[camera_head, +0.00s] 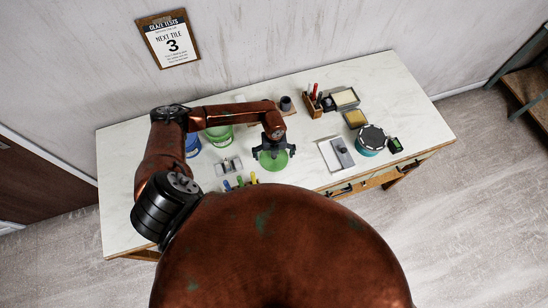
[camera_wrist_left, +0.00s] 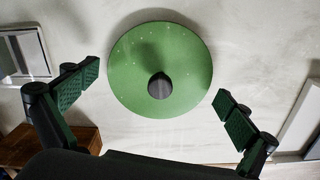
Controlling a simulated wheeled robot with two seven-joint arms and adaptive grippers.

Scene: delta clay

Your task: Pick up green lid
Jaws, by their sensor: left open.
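The green lid (camera_head: 274,162) lies flat on the white table, a round disc. It also shows in the left wrist view (camera_wrist_left: 125,85), with a dark round knob (camera_wrist_left: 160,86) at its centre. My left gripper (camera_head: 273,149) is above the lid in the head view and hides part of it. In the left wrist view my left gripper (camera_wrist_left: 158,105) is open, its two fingers apart on either side of the knob, with nothing between them touching. My right gripper is not in view.
A green container (camera_head: 219,135) and a blue one (camera_head: 192,145) stand left of the lid. A grey block (camera_head: 229,166) and coloured-handled tools (camera_head: 240,181) are nearby. A white tray (camera_head: 328,155) and a teal jar (camera_head: 370,143) stand to the right. The table's front edge is close.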

